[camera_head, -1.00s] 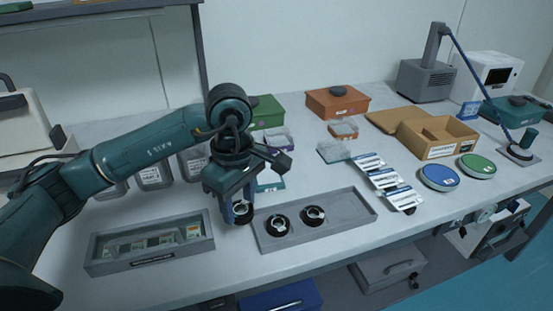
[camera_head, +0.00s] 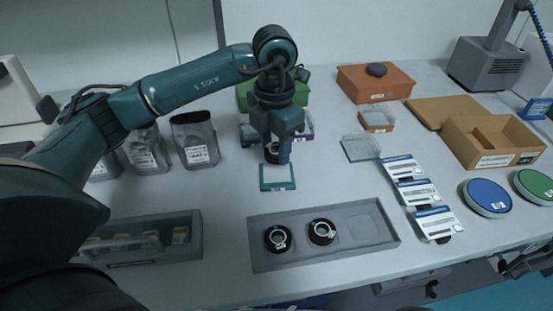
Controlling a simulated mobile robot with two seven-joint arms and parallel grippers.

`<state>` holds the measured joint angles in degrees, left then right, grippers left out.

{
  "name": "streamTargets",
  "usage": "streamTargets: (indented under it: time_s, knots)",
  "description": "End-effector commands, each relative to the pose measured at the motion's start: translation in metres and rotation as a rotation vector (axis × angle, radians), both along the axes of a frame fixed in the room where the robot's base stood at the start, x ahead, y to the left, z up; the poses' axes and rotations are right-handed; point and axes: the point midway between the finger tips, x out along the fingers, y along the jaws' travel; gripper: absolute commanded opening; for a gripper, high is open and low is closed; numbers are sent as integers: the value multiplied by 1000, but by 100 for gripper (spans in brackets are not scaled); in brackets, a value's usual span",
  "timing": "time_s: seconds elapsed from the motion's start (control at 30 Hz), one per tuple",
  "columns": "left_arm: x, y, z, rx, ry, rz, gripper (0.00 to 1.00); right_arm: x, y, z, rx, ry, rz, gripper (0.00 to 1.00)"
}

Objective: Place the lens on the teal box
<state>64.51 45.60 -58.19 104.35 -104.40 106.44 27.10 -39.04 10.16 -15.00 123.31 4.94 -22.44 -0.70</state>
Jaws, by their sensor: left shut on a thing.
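My left gripper (camera_head: 278,158) points down and is shut on a black-ringed lens (camera_head: 271,154), partly hidden by the fingers. It is over the back part of a small teal-rimmed box (camera_head: 277,185) in the middle of the table. I cannot tell whether the lens touches the box. Two more black-ringed lenses, one on the left (camera_head: 278,238) and one on the right (camera_head: 322,231), sit in a grey tray (camera_head: 360,257) in front. The tray's right recess is empty. My right gripper is out of view.
Green (camera_head: 243,92) and purple-rimmed (camera_head: 304,134) boxes stand behind the gripper. An orange box (camera_head: 375,84), a clear teal-edged box (camera_head: 361,148), white packets (camera_head: 418,193) and a cardboard box (camera_head: 492,140) stand to the right. Grey containers (camera_head: 195,140) stand left.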

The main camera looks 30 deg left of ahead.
Motion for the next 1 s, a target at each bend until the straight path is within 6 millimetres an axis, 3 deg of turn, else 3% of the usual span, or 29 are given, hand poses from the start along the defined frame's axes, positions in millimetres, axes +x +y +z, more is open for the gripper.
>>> streamTargets:
  time_s: [0.4, 0.77, 0.8, 1.0]
  knots:
    - [0, 0, -45, 0, 2, -1, 21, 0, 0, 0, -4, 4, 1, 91]
    - [0, 0, -51, 0, -1, -2, 21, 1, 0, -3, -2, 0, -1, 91]
    - [0, 0, -49, 0, -1, -2, 46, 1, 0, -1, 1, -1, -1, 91]
    - [0, 0, -49, 0, -1, -2, 63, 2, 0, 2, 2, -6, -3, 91]
